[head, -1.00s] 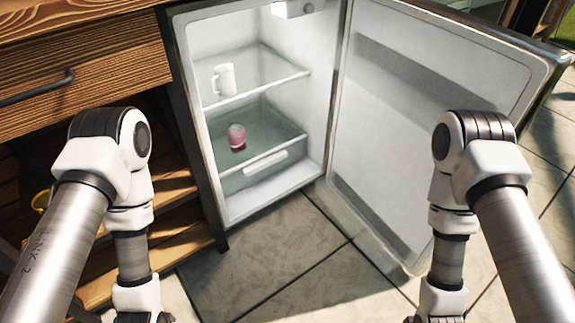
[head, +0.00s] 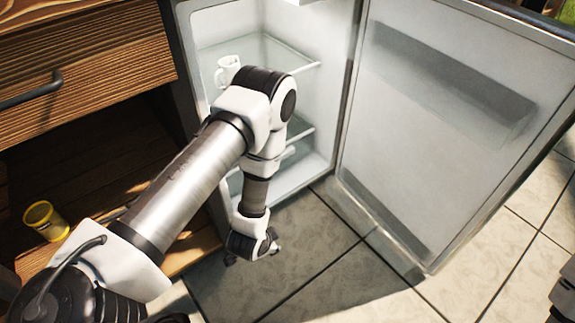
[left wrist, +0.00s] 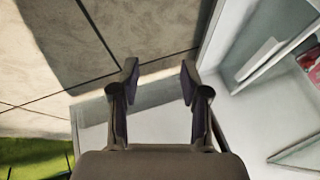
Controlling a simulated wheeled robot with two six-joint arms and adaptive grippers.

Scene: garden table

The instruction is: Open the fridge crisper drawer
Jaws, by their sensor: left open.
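The white fridge (head: 300,186) stands with its door (head: 420,140) swung open to the right. Its crisper drawer is low inside, largely hidden behind my left arm in the head view. In the left wrist view the drawer's pale front (left wrist: 241,66) and its white bar handle (left wrist: 258,58) show at upper right. My left gripper (head: 252,254) hangs in front of the fridge's lower opening. In the left wrist view its fingers (left wrist: 158,76) are spread and empty, apart from the handle.
A white mug (head: 227,72) stands on the upper shelf. A pink item (left wrist: 313,66) shows at the left wrist view's right edge. A yellow pot (head: 45,220) sits in the wooden cabinet (head: 85,80) at left. Tiled floor (head: 330,280) is clear before the fridge.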

